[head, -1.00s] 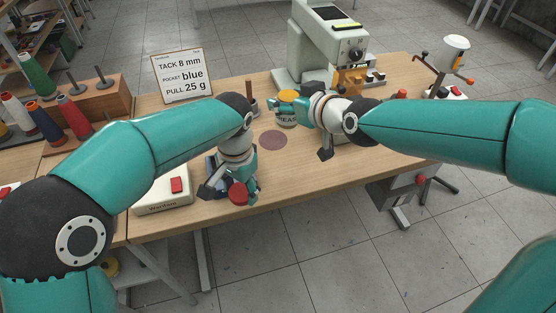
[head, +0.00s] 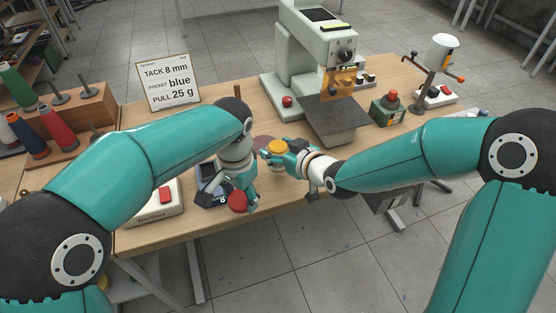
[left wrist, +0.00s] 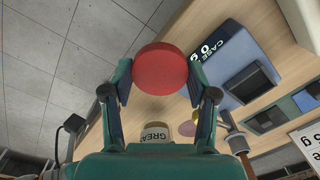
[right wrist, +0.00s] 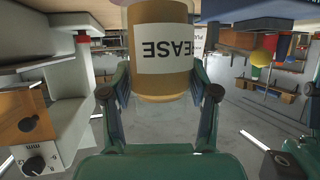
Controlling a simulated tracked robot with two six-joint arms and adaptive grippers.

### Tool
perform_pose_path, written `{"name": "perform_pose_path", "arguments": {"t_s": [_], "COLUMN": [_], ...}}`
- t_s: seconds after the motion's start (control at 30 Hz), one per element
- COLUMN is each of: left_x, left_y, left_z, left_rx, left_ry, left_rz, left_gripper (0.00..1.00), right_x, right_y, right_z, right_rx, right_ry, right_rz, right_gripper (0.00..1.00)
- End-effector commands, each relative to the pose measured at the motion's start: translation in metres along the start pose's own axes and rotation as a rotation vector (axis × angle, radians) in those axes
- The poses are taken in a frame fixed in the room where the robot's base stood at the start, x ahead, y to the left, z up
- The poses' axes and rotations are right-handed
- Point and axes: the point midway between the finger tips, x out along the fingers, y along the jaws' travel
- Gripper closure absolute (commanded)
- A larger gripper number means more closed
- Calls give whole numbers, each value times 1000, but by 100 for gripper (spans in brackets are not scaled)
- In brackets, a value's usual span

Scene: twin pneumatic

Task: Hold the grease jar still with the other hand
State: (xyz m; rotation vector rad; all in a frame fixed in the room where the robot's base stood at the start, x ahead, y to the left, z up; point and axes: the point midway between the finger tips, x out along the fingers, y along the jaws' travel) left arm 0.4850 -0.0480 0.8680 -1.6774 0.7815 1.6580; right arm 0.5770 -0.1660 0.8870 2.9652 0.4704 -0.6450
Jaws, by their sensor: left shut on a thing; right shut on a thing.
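My left gripper (head: 240,195) is shut on a round red disc (head: 237,202), lower and left of the jar. The disc (left wrist: 160,82) sits between both fingertips in the left wrist view, with the jar (left wrist: 155,134) partly visible beyond.
A mauve round mat (head: 263,141) lies partly hidden behind the jar. A blue case (head: 208,172) is close beside my left gripper. A white box with a red button (head: 165,191) stands further left. A pale machine (head: 301,60) with a dark plate (head: 333,120) stands behind.

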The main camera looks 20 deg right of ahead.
Motion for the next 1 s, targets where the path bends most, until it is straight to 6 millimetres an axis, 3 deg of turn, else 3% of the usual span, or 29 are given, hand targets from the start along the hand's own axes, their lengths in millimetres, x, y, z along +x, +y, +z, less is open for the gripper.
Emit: {"name": "perform_pose_path", "arguments": {"t_s": [0.23,0.63,0.67,0.8,1.0], "left_x": [2,5,5,4,4], "left_y": [0,0,0,0,0], "left_z": [0,0,0,0,0], "left_rx": [-1,-1,-1,-1,-1], "left_ry": [0,0,0,0,0], "left_rz": [0,0,0,0,0], "left_gripper": [84,84,84,84,84], "right_x": [14,17,17,17,17], "right_y": [-1,-1,-1,-1,-1], "right_z": [32,37,38,37,37], "right_rx": [1,0,0,0,1], "right_ry": [-4,1,-1,-2,-2], "right_rz": [-2,-1,-1,-1,-1], "right_gripper": [100,100,39,16,16]}}
